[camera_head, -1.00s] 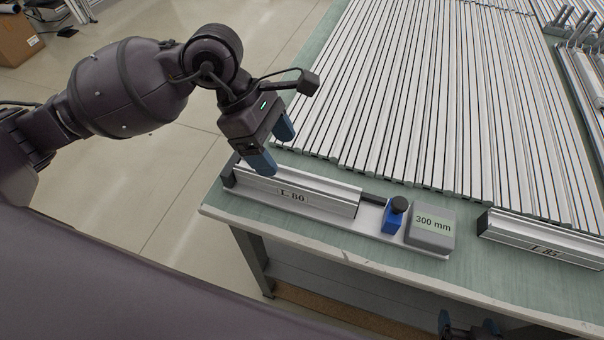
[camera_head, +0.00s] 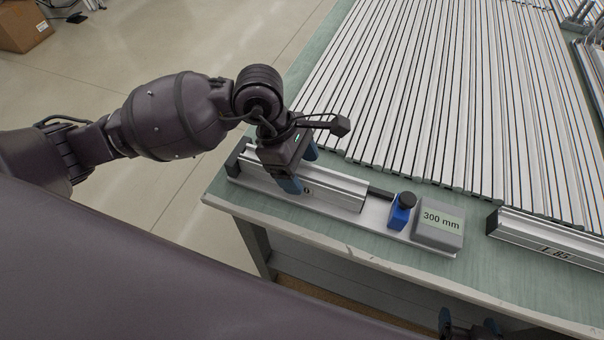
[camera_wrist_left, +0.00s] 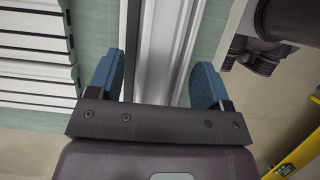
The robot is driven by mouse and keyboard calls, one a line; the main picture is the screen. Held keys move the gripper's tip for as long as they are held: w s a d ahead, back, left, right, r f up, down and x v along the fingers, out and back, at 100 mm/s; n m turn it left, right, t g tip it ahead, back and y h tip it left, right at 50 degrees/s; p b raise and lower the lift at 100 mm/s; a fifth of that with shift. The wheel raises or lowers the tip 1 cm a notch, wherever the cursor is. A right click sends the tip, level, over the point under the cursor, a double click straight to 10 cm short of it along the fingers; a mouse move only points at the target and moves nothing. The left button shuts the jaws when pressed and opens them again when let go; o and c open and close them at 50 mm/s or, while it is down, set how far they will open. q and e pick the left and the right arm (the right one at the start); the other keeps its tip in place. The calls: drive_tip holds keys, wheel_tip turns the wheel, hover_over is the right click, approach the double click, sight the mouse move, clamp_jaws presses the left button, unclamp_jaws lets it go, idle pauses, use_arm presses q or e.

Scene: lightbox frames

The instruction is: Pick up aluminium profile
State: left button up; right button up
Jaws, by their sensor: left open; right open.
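A short silver aluminium profile (camera_head: 335,187) lies in a holder at the table's front left corner. My left gripper now hides most of its printed label. In the left wrist view the profile (camera_wrist_left: 165,45) runs lengthwise between my blue fingers, with gaps on both sides. My left gripper (camera_head: 298,170) is open, pointing down over the profile, one finger on its near side and one on its far side. My right gripper (camera_head: 468,325) is open and partly cut off at the bottom edge, below the table's front edge.
The holder has a blue clamp (camera_head: 401,211) with a black knob and a grey box (camera_head: 438,224) reading "300 mm". Another profile (camera_head: 545,240), marked L 85, lies to the right. Many long profiles (camera_head: 440,90) cover the table behind. A cardboard box (camera_head: 22,25) stands on the floor.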

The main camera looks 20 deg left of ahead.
use_arm(q)
drive_tip(key=shift+d+f, duration=0.2)
drive_tip(key=shift+f, duration=0.3)
drive_tip(key=c, duration=1.1)
drive_tip(key=shift+r, duration=0.1)
